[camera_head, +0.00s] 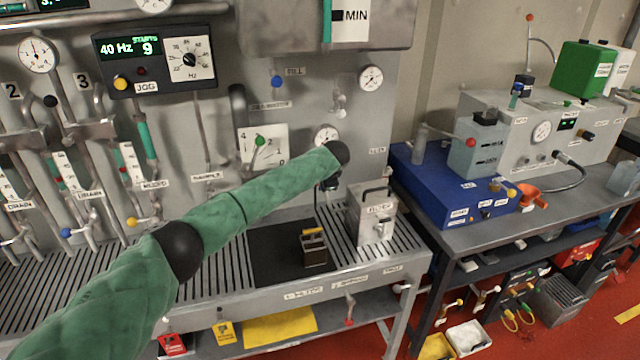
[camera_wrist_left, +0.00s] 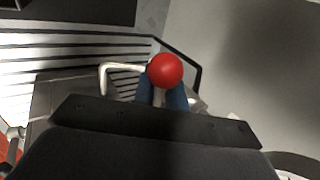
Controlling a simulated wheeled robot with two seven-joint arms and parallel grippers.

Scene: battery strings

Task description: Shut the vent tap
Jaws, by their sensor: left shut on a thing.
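My left gripper (camera_wrist_left: 163,92) is shut on a small tap lever with a red ball knob (camera_wrist_left: 167,70). The knob stands between and just beyond the blue fingertips in the left wrist view. I take this to be the vent tap, but no label on it is readable. In the head view my green left arm reaches across the bench to the back panel, and my left gripper (camera_head: 330,184) is mostly hidden behind its dark wrist. The red knob is hidden there, so I cannot tell the tap's angle. My right gripper is out of view.
A grey box with a dark handle (camera_head: 370,215) stands just right of my left gripper on the slatted bench. A small dark block (camera_head: 314,248) sits on the black mat (camera_head: 270,262). Gauges and pipes line the panel. A blue unit (camera_head: 425,185) is farther right.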

